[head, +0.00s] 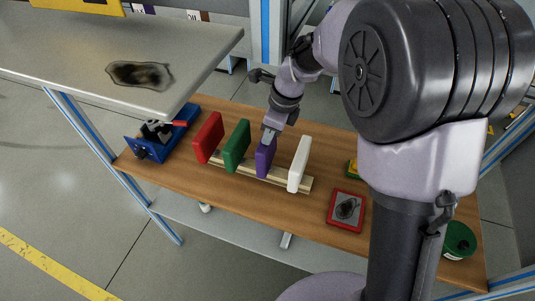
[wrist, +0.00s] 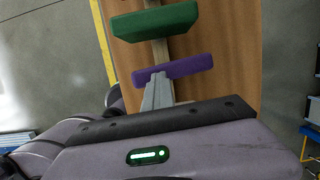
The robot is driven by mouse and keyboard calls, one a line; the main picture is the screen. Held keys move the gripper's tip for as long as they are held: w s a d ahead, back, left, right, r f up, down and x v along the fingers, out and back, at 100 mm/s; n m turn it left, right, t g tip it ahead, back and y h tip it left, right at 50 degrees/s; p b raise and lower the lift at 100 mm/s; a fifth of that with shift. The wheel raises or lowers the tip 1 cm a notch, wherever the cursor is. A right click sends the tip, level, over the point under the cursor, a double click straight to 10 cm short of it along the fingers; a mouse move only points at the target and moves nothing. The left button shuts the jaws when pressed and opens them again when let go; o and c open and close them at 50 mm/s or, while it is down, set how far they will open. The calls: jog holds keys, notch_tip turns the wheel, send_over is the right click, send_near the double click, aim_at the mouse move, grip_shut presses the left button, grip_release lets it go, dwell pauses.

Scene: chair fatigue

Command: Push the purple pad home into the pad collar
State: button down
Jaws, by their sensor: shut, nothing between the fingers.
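The purple pad (head: 265,160) stands on edge in a pale wooden rack (head: 232,168), between a green pad (head: 237,146) and a white pad (head: 300,164). In the wrist view the purple pad (wrist: 192,66) lies across the rail just beyond my fingertips. My gripper (head: 268,134) is shut and empty, pointing down at the pad's upper edge. Its fingers (wrist: 158,80) overlap the pad's near edge in the wrist view; I cannot tell whether they touch it. I cannot make out the pad collar as a separate part; the pad's foot is partly hidden.
A red pad (head: 208,137) stands at the rack's left end. A blue fixture (head: 160,138) is farther left on the wooden bench (head: 245,205). A red-framed tray (head: 346,210) and a green tin (head: 459,240) are to the right. A grey tabletop (head: 60,62) overhangs at upper left.

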jog(key=shift+s+d+f, duration=0.1)
jog(key=shift+s+f, duration=0.05)
jog(key=shift+f, duration=0.2)
jog(key=r+p, duration=0.3)
jog(key=r, duration=0.1)
jog(key=shift+w+r+p, duration=0.1)
jog(key=shift+w+p, duration=0.25)
jog(key=c, duration=2.1)
grip_release()
jog(key=shift+w+a, duration=0.15)
jog(key=shift+a, duration=0.05)
jog(key=o, duration=0.4)
